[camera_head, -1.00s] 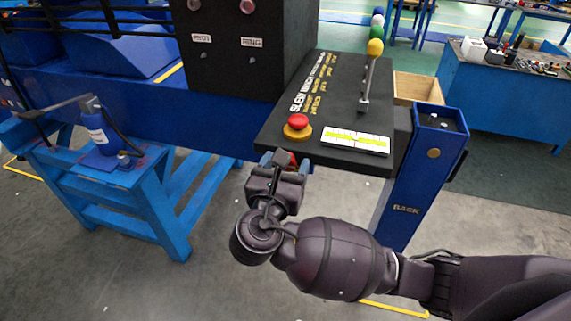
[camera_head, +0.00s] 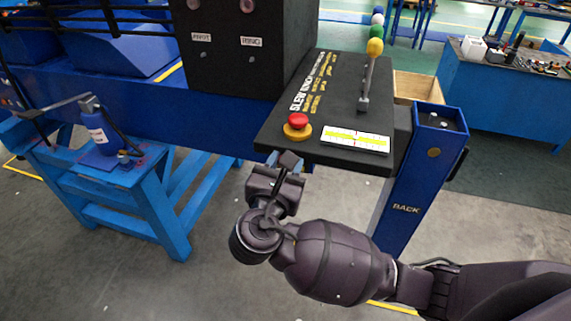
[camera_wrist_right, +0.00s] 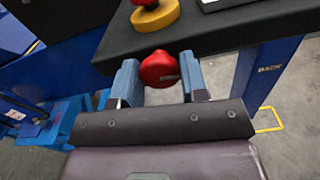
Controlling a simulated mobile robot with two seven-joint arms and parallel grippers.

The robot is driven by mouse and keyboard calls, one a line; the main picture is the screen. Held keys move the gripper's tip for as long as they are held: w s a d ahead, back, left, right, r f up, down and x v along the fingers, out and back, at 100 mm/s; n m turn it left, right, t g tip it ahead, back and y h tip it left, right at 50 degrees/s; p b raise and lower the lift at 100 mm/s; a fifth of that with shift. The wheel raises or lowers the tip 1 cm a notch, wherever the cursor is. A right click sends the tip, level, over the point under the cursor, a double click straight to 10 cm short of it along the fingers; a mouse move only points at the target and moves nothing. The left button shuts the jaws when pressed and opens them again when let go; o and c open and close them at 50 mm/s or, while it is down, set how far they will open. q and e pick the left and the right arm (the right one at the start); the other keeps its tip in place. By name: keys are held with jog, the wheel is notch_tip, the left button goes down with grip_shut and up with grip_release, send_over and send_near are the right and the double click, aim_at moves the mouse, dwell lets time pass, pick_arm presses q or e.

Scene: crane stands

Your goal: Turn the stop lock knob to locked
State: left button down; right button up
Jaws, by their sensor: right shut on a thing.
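The stop lock knob, a red rounded knob (camera_wrist_right: 160,69) with a small pale mark on its right side, sits at the front edge of the dark console (camera_head: 335,104). It shows in the right wrist view and is hidden behind the gripper in the head view. My right gripper (camera_head: 289,162) is shut on this knob, its two blue-grey fingers on either side of it in the wrist view. My left gripper is not in view.
A red mushroom button on a yellow base (camera_head: 298,126) stands on the console just above the gripper. A lever with a yellow ball (camera_head: 375,47) and a white gauge strip (camera_head: 355,140) are farther right. A blue post (camera_head: 421,170) stands at the right.

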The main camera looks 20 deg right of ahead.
pick_arm(q)
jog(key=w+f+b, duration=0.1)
jog(key=b, duration=0.2)
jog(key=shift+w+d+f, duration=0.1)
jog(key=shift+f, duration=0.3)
pick_arm(e)
jog(key=m, duration=1.5)
jog(key=shift+f, duration=0.1)
pick_arm(q)
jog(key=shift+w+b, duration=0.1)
jog(key=shift+b, duration=0.2)
pick_arm(e)
jog(key=o, duration=0.9)
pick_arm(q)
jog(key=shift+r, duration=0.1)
